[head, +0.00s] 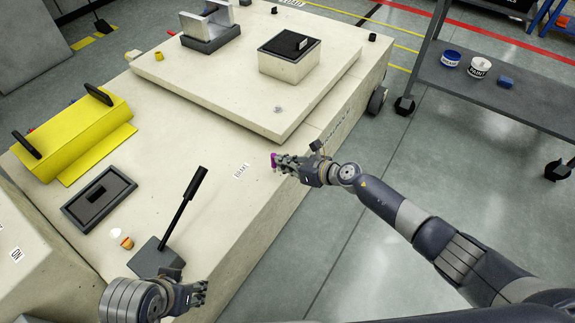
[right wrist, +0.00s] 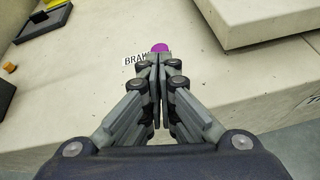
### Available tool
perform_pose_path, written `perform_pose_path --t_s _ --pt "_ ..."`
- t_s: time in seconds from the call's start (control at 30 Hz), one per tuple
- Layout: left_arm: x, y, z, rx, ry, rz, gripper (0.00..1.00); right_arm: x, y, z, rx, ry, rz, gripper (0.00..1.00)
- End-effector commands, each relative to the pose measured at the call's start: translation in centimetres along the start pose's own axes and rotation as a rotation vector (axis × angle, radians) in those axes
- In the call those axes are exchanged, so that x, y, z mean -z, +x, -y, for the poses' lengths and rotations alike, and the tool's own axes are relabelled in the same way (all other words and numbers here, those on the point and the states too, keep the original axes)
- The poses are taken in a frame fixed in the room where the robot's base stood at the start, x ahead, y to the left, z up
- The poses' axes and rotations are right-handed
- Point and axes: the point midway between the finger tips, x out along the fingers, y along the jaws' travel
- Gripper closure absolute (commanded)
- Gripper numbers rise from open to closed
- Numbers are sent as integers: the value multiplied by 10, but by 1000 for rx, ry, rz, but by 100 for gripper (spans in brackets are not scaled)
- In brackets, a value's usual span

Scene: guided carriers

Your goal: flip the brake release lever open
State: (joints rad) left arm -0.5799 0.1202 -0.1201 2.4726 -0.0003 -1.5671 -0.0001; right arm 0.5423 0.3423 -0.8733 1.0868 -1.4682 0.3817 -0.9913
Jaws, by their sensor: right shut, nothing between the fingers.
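A small magenta knob (head: 274,159), which looks like the end of the brake release lever, shows at the fingertips of my right gripper (head: 283,162) in the head view. The white BRAKE label (head: 242,171) lies to its left on the beige carrier. In the right wrist view the magenta knob (right wrist: 160,47) shows just beyond the tips of my right gripper (right wrist: 158,62), which is shut and empty. The rest of the lever is hidden, and I cannot tell whether the fingertips touch it. My left gripper (head: 195,292) is low at the front left; its finger opening is unclear.
A black-handled lever (head: 185,205) on a dark base stands near my left gripper. A yellow block (head: 75,138) with black handles and a dark frame (head: 98,199) are at left. A raised beige deck (head: 230,85) lies behind. A grey table (head: 500,95) stands at back right.

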Motion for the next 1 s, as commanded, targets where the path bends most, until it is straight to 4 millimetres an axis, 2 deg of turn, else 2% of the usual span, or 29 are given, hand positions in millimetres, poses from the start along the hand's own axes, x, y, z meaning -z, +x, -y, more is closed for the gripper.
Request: perform_pose_path --t_s 0.27,0.73,0.87,1.0 --pt "-5 14 0 0 0 22 60 -3 3 -1 0 1 0 100" --pt "2 10 -2 -4 -1 1 60 -5 3 -2 -2 0 4 100" --pt "1 11 -1 -3 0 5 60 -5 -3 -1 0 -2 3 100" --pt "0 11 -1 -2 0 8 60 -4 -17 0 0 -4 1 100"
